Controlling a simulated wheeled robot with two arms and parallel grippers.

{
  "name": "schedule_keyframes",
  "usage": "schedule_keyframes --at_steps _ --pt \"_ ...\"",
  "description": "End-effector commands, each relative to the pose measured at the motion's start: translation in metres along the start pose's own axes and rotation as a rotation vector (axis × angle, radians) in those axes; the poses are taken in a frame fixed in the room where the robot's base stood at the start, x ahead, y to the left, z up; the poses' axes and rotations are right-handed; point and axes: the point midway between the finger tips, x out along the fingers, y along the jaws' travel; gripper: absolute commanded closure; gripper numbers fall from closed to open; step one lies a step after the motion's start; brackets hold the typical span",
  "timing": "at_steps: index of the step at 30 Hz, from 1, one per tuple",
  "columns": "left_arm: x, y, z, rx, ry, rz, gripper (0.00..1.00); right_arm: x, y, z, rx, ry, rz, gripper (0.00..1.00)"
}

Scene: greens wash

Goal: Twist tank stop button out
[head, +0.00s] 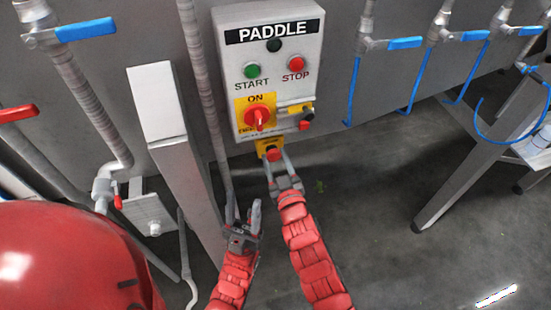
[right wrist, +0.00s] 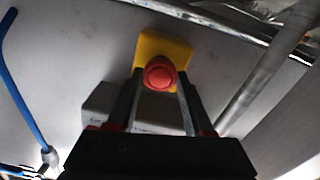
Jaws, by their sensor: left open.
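The stop button is a red mushroom knob (head: 273,154) on a small yellow plate (head: 264,146) below the PADDLE control box (head: 228,85). In the right wrist view the knob (right wrist: 159,73) faces me in front of its yellow plate (right wrist: 162,45). My right gripper (head: 275,164) is just below the knob, its fingers pointing up at it. In the right wrist view its fingertips (right wrist: 159,82) are spread, one on each side of the knob; I cannot tell whether they touch it. My left gripper (head: 243,210) is open and empty, lower and to the left.
The box carries a green START button (head: 251,71), a red STOP button (head: 296,64) and a red ON switch (head: 257,118). A grey post (head: 165,120) and pipe stand left of my left gripper. Blue-handled valves (head: 405,43) line the tank at right. The floor below is clear.

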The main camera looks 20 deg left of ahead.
Motion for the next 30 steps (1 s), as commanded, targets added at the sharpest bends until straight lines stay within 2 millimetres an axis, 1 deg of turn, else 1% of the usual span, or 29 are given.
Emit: schedule_keyframes --at_steps 1,5,6,8,14,19,23,30 --pt "0.000 0.000 0.000 0.000 0.000 0.000 0.50 0.000 0.000 0.000 0.000 0.000 0.000 0.59" --pt "0.000 0.000 0.000 0.000 0.000 0.000 0.50 0.000 0.000 0.000 0.000 0.000 0.000 0.83" --pt "0.000 0.000 0.000 0.000 0.000 0.000 0.50 0.000 0.000 0.000 0.000 0.001 0.000 0.90" --pt "0.000 0.000 0.000 0.000 0.000 0.000 0.50 0.000 0.000 0.000 0.000 0.001 0.000 1.00" --pt "-0.002 0.000 0.000 0.000 0.000 0.000 0.50 0.000 0.000 0.000 0.012 0.001 0.000 1.00" --pt "-0.008 0.000 0.001 0.000 0.000 0.000 0.50 0.000 0.000 0.001 0.067 0.003 0.001 1.00" --pt "-0.016 0.001 0.003 0.000 0.000 0.000 0.50 0.000 0.000 0.001 0.145 0.007 0.000 1.00" --pt "-0.039 0.002 0.006 0.000 0.000 0.000 0.50 0.000 0.001 0.003 0.338 0.006 0.001 1.00"
